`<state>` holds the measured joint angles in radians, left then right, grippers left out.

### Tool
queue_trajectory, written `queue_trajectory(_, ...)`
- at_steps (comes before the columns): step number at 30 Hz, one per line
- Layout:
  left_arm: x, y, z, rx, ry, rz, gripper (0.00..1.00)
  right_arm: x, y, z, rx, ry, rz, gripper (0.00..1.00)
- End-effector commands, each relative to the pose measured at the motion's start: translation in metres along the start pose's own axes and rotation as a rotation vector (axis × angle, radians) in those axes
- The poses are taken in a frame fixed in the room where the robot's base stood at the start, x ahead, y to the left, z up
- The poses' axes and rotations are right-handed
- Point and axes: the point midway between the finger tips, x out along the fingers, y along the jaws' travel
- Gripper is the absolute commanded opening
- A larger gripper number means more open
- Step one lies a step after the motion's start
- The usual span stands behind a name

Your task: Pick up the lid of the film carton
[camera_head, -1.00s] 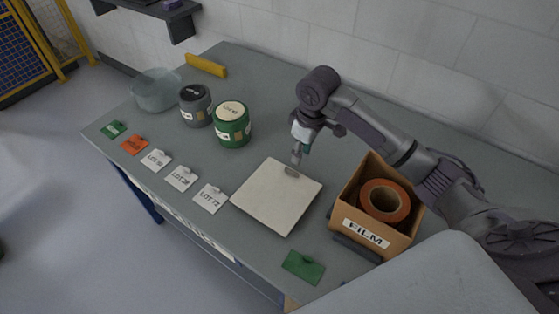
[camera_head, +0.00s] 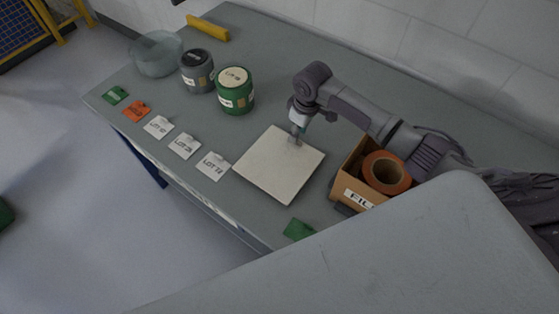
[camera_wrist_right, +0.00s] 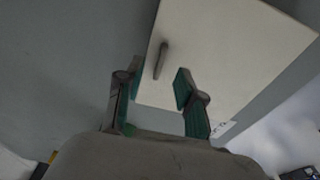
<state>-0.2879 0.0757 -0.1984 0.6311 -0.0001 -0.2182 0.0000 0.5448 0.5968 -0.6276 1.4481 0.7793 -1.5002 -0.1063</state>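The lid of the film carton is a cream-white square panel (camera_head: 277,168) lying flat on the table, with a small grey handle (camera_head: 295,141) near its far edge. The film carton (camera_head: 347,166) stands open to its right, with an orange-brown film roll (camera_head: 386,172) inside. My right gripper (camera_head: 298,128) is over the lid at the handle. In the right wrist view the gripper (camera_wrist_right: 158,82) is open, its green-padded fingers apart. The handle (camera_wrist_right: 161,60) shows between and slightly beyond the fingertips, on the pale lid (camera_wrist_right: 225,50). My left gripper is not in view.
A green jar (camera_head: 236,92), a grey jar (camera_head: 196,72) and a clear bowl (camera_head: 156,55) stand at the far left. Several lot cards (camera_head: 185,146) line the front edge. A green card (camera_head: 298,229) lies near the carton. A yellow bar (camera_head: 208,27) is at the back.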

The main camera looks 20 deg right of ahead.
Motion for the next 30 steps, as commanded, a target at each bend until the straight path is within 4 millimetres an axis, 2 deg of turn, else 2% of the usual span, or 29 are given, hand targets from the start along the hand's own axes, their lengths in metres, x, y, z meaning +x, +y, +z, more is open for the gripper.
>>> queue_trajectory(2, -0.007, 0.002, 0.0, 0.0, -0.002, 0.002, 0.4, 0.011, -0.002, -0.003, 0.003, -0.002, -0.004, 0.38)
queue_trajectory(6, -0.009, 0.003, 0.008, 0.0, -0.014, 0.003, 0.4, 0.03, -0.001, -0.003, 0.001, -0.002, -0.001, 0.38)
queue_trajectory(15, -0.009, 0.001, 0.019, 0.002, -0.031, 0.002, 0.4, 0.036, -0.001, -0.003, 0.0, 0.0, 0.0, 0.38)
queue_trajectory(17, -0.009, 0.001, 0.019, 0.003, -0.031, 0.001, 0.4, 0.036, -0.001, -0.003, 0.0, 0.0, 0.0, 0.29)
queue_trajectory(22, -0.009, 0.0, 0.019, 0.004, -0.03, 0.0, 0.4, 0.036, -0.001, -0.003, 0.001, 0.0, 0.0, 0.01)
queue_trajectory(30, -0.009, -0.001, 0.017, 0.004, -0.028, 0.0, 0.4, 0.036, -0.001, -0.003, 0.001, 0.0, 0.0, 0.0)
